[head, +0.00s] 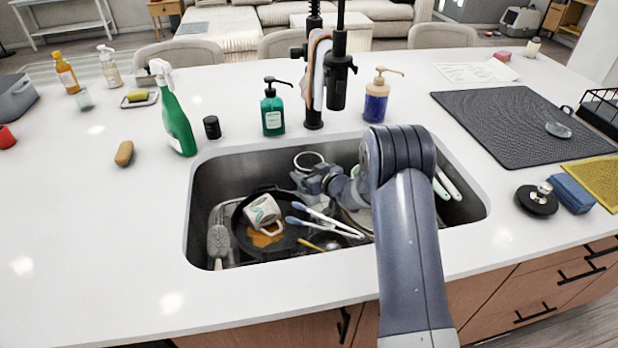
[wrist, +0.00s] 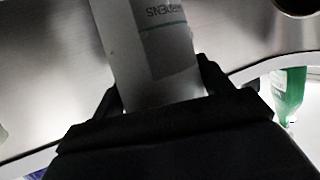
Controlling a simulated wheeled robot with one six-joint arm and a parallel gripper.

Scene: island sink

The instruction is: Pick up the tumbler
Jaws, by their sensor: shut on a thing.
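The tumbler is a pale, see-through cylinder with a grey printed band and lettering, seen in the wrist view (wrist: 155,45). In the head view its round pale rim (head: 309,154) shows near the back wall of the sink. My gripper (head: 304,181) is down inside the sink and is shut on the tumbler. In the wrist view its dark fingers (wrist: 160,92) lie on both sides of it. The tumbler's lower part is hidden behind my gripper in the head view, so I cannot tell whether it touches the sink floor.
The sink (head: 207,180) also holds a pan (head: 283,243) with a mug (head: 262,213), tongs (head: 325,221) and a brush (head: 218,243). The faucet (head: 313,100), a green soap dispenser (head: 272,112) and a green spray bottle (head: 175,120) stand behind it. The left counter front is clear.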

